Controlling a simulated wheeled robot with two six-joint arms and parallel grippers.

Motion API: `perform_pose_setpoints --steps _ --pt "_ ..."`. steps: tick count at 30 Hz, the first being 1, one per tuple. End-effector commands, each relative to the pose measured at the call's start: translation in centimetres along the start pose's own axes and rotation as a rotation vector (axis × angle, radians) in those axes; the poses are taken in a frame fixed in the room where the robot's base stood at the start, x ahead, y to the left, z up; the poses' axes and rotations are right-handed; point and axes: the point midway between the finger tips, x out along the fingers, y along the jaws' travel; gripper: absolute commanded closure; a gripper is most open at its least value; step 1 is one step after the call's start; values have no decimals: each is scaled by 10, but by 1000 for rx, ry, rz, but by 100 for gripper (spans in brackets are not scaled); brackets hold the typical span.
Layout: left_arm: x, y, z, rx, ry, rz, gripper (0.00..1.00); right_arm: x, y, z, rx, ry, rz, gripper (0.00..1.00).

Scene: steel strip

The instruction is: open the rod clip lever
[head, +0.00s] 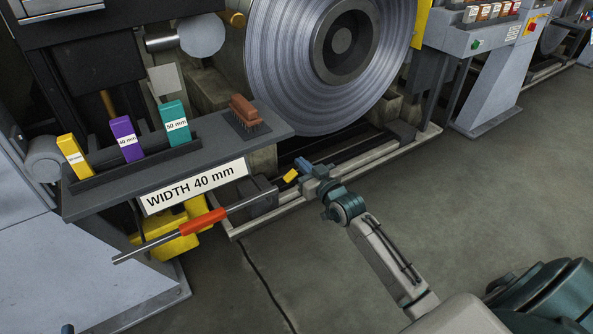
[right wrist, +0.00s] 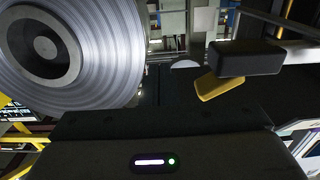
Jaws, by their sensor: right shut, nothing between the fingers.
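The small yellow lever (head: 291,176) shows near the right end of a steel rod (head: 145,246) that carries a red grip (head: 203,222). My right gripper (head: 304,165) is shut and empty, just right of the lever and slightly above it. In the right wrist view the yellow lever (right wrist: 221,86) is tilted, partly behind a dark block (right wrist: 245,58). Whether gripper and lever touch cannot be told. The clip body is not clearly seen. My left gripper is not clearly in view.
A grey shelf (head: 110,188) labelled WIDTH 40 mm stands above the rod, bearing yellow, purple and teal blocks and a brown brush (head: 243,110). A large steel coil (head: 330,60) stands behind. Open floor (head: 480,190) lies to the right.

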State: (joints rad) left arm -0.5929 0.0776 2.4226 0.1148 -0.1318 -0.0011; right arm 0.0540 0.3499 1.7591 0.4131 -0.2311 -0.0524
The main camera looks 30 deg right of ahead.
Motion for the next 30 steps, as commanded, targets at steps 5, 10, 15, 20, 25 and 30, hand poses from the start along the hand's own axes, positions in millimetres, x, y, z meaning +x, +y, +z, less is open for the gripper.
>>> perform_pose_setpoints --steps 5,10,15,20,25,30 --pt "0 0 0 0 0 0 67 0 0 0 0 0 0 100" --pt "0 0 0 0 0 0 67 0 0 0 0 0 0 100" --pt "0 0 0 0 1 0 67 0 0 0 0 0 0 100" --pt "0 0 -1 1 0 1 67 0 -2 -1 0 0 0 100" --pt "0 0 -3 1 0 0 67 0 -6 -1 1 0 0 100" --pt "0 0 -4 0 0 0 67 0 -10 -2 1 0 0 100"
